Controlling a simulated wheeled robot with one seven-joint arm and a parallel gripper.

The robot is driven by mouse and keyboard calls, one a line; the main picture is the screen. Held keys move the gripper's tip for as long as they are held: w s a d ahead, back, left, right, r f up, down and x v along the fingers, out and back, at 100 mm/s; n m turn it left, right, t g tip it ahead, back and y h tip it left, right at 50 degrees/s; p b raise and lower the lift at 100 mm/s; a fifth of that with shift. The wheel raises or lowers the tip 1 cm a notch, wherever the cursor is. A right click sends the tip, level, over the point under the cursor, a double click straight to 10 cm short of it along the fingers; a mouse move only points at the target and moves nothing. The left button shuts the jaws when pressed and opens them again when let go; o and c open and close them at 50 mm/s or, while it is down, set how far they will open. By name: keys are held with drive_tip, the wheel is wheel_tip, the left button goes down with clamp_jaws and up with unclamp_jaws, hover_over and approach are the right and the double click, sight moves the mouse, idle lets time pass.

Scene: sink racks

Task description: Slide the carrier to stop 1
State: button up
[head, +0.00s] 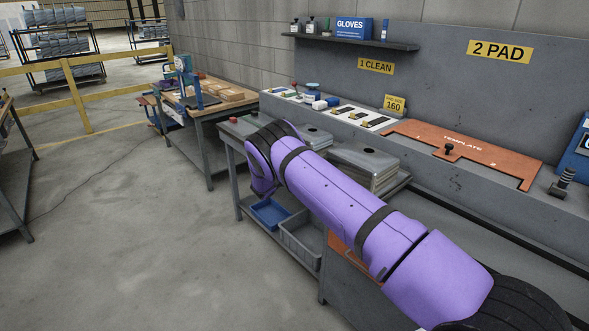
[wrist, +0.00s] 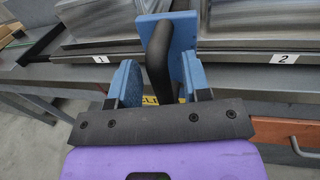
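In the wrist view my gripper (wrist: 160,85) has blue pads on both sides of a dark curved handle (wrist: 160,60). A narrow gap shows between the left pad and the handle; I cannot tell whether the pads press on it. The handle lies between the label 1 (wrist: 101,59) and the label 2 (wrist: 284,58) on the rail front, somewhat nearer 1. In the head view my purple arm hides the gripper and handle.
Metal fixtures stand behind the rail, one at left (wrist: 95,20) and one at right (wrist: 262,20). In the head view a metal stack (head: 365,165) sits right of my arm. A blue bin (head: 270,212) and grey bin (head: 300,240) are below. Open floor lies left.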

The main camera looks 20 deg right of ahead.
drive_tip(key=v, duration=1)
drive_tip(key=shift+s+a, duration=0.25)
